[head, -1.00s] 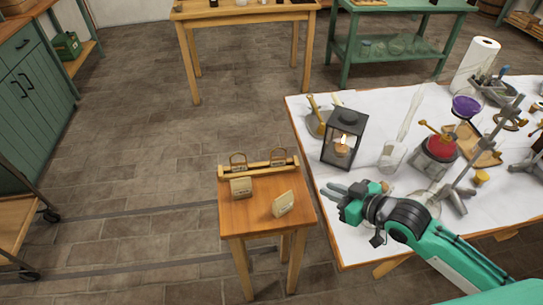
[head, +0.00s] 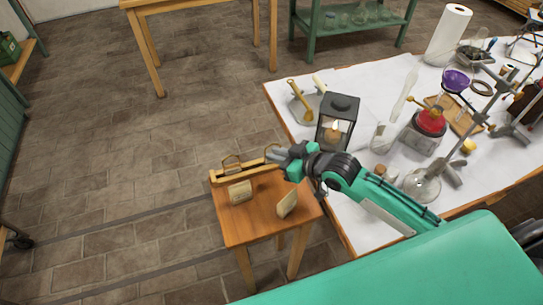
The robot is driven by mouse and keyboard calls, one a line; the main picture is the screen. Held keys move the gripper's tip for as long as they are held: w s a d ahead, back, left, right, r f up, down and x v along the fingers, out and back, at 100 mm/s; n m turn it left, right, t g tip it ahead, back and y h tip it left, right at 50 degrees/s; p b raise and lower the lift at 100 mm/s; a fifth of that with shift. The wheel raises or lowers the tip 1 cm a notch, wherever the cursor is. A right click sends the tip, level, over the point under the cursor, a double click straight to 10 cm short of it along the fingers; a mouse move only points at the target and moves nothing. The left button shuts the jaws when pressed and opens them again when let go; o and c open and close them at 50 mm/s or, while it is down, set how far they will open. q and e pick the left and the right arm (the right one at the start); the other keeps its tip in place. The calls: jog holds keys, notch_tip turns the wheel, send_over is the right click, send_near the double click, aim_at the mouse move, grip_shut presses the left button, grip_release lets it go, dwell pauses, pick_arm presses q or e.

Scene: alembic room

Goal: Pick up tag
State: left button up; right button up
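Two pale tan tags stand on a small wooden side table (head: 240,229). The left tag (head: 240,192) is close in front of a wooden rack (head: 232,172) with metal loops. The right tag (head: 287,204) leans at an angle near the table's right edge. My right gripper (head: 272,154) is above the right end of the rack, behind and above the right tag, touching neither tag. Its grey fingers look apart, with nothing seen between them, and they hide the rack's right end. My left gripper is not in view.
A white-covered workbench (head: 288,100) stands to the right, with a lit lantern (head: 337,121), a flask (head: 423,184) and a red vessel (head: 431,122) near my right arm. The stone floor (head: 110,170) left of the side table is clear.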

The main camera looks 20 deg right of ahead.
aim_at(261, 160)
jog(key=p+x, duration=0.1)
jog(key=x, duration=0.4)
jog(key=shift+a+r, duration=0.15)
jog(key=shift+a, duration=0.1)
jog(key=shift+w+a+f, duration=0.25)
jog(key=shift+w, duration=0.15)
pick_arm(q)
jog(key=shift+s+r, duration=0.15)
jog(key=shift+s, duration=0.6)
pick_arm(e)
grip_shut()
